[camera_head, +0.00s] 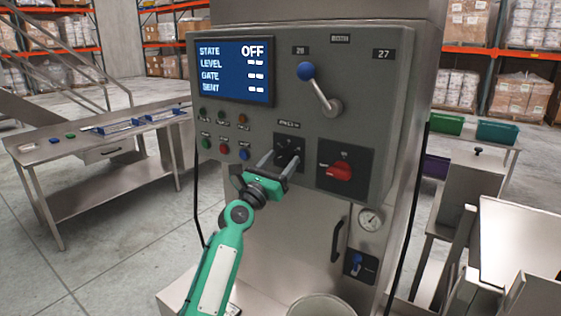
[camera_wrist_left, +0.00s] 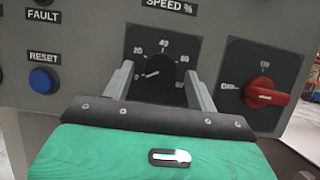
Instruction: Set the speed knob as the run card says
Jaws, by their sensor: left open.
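The black speed knob (camera_head: 289,157) sits on its dark dial plate in the middle of the grey control panel. In the left wrist view, the knob (camera_wrist_left: 158,82) lies under the SPEED % label, and its white mark points to the lower left, near the 0. My left gripper (camera_head: 278,163) is at the dial with its fingers apart, one on each side of the knob. I cannot tell whether the fingers touch it. My right gripper is out of view. I cannot make out a run card.
The display (camera_head: 235,72) reads STATE OFF. A blue-tipped lever (camera_head: 320,90) is above the dial, a red rotary switch (camera_head: 337,171) right of it, and small coloured buttons (camera_head: 223,149) left of it. A steel table (camera_head: 75,140) stands at the left.

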